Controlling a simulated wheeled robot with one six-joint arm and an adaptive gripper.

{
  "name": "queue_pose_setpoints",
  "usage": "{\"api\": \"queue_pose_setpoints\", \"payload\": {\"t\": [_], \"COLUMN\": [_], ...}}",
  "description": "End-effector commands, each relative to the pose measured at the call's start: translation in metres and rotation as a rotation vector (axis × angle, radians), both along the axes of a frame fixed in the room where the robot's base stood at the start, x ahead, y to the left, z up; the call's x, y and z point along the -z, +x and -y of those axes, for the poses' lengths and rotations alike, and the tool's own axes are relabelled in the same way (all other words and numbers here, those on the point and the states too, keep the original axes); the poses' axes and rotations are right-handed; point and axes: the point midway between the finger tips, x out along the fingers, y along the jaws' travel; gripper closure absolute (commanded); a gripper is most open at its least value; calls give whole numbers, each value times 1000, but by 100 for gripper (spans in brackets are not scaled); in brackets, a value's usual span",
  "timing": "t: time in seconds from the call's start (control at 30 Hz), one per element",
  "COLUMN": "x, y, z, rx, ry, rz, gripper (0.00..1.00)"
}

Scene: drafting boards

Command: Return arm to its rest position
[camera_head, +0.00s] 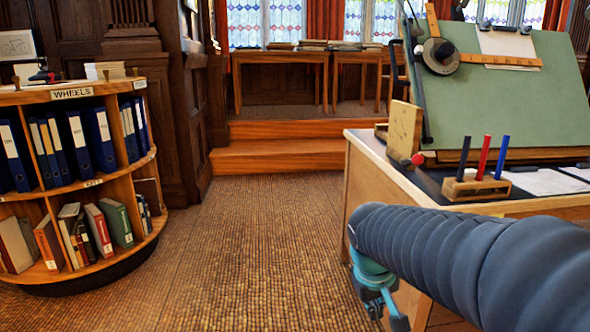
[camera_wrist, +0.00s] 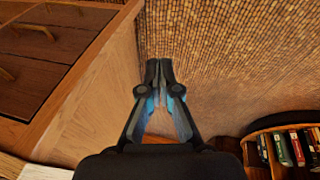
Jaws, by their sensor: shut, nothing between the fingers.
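My arm, in a dark ribbed sleeve, reaches in from the lower right of the head view, in front of the drafting desk (camera_head: 372,172). My gripper (camera_head: 378,312) hangs at its end, low beside the desk's left side and above the carpet. In the wrist view my gripper (camera_wrist: 159,66) points toward the floor, its fingertips together with nothing between them. The desk's wooden side (camera_wrist: 90,110) is close on the left of the fingers there.
A curved bookcase (camera_head: 80,190) with binders stands at left; its shelf of books (camera_wrist: 290,150) shows in the wrist view. A pen holder (camera_head: 476,187) and green drafting board (camera_head: 520,105) are on the desk. Carpet (camera_head: 250,240) is clear up to wooden steps (camera_head: 285,155).

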Motion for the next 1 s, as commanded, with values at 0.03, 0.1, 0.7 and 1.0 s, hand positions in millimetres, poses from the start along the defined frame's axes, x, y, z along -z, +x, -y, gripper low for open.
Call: {"api": "queue_pose_setpoints", "payload": {"t": [0.03, 0.1, 0.7, 1.0], "x": [-7, -11, -68, -72], "y": [-19, -42, -150, -151], "z": [-1, -5, 2, 4], "rx": [15, 36, 156, 164], "ry": [36, 87, 246, 245], "rz": [14, 32, 264, 274], "gripper": [100, 100, 100, 100]}}
